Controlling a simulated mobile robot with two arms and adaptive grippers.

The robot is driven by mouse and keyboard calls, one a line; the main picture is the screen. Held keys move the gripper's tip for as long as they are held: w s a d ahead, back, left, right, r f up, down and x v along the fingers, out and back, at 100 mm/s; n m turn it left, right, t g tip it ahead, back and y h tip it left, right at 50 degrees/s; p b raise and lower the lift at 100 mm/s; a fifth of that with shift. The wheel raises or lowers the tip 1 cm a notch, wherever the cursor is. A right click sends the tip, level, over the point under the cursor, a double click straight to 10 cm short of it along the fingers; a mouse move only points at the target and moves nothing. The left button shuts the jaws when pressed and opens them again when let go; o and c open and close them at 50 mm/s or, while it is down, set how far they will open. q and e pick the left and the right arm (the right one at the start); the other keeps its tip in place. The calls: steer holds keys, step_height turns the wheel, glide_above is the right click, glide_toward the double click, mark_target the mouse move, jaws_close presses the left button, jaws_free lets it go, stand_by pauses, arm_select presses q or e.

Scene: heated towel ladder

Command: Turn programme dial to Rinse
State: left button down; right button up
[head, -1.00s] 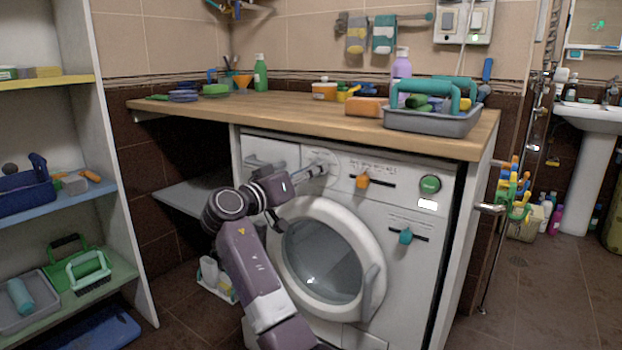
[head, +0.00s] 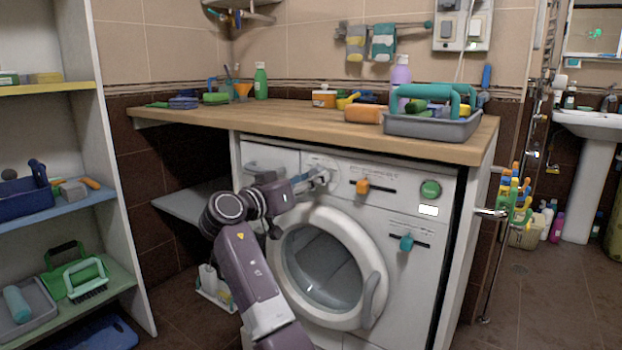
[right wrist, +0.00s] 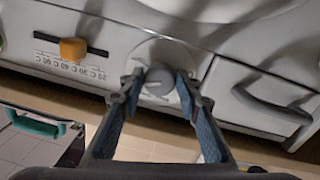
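The washing machine (head: 410,270) stands under the wooden counter. Its round grey programme dial (right wrist: 158,82) shows in the right wrist view, between the two blue-padded fingers of my right gripper (right wrist: 160,84). The fingers sit against the dial's sides and look closed on it. A pale line marks the dial's face; the printing around it is too small to read. In the head view my right gripper (head: 318,179) reaches the upper panel and mostly covers the dial. My left gripper is in neither view.
An orange slider (head: 362,186) lies right of the dial in the head view, with a green button (head: 430,189) beyond. A teal slider (head: 406,242) is lower. The detergent drawer (head: 268,163) is left of the dial. The counter edge (head: 350,139) overhangs above.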

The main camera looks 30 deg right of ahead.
steer(key=o, duration=0.3)
steer(key=shift+o, duration=0.2)
steer(key=shift+r, duration=0.1)
steer(key=v, duration=1.2)
steer(key=shift+w, duration=0.1)
